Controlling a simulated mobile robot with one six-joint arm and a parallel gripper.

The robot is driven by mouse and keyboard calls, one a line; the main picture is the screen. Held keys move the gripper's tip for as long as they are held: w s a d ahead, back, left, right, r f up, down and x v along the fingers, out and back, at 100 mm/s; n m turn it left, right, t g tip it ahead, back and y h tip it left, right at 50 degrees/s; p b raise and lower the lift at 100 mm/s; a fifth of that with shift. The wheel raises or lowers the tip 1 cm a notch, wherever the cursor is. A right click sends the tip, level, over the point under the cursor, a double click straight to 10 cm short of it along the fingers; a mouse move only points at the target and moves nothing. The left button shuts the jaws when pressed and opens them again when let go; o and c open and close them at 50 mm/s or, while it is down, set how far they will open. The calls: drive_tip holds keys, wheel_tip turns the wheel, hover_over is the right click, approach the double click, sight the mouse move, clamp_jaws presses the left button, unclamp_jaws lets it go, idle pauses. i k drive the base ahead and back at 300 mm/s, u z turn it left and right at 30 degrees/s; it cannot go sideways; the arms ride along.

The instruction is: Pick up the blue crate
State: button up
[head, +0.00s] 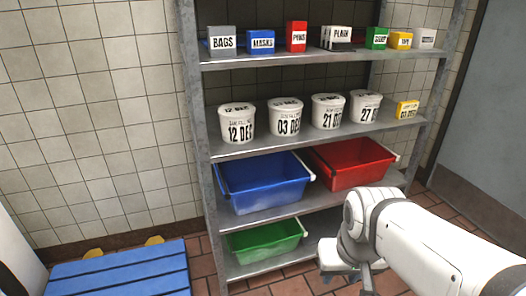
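The blue crate (262,184) sits on the third shelf down of a grey metal rack, at the left end. It is open-topped, looks empty, and has a pale handle bar at its right side. My arm comes in from the lower right, and my gripper (366,284) is at the bottom edge of the head view. It is below and to the right of the blue crate, apart from it. Its fingers are partly cut off and dark, so their opening does not show clearly.
A red crate (352,164) stands close to the right of the blue crate. A green crate (262,240) is on the shelf below. White labelled tubs (286,118) stand on the shelf above, with small boxes on top. A blue slatted platform (120,274) is on the floor at left.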

sight(254, 183)
drive_tip(key=u, duration=0.55)
drive_tip(key=i, duration=1.35)
drive_tip(key=u, duration=1.1)
drive_tip(key=k, duration=0.75)
drive_tip(key=u, duration=0.15)
drive_tip(key=i, duration=0.85)
drive_tip(key=z, duration=0.1)
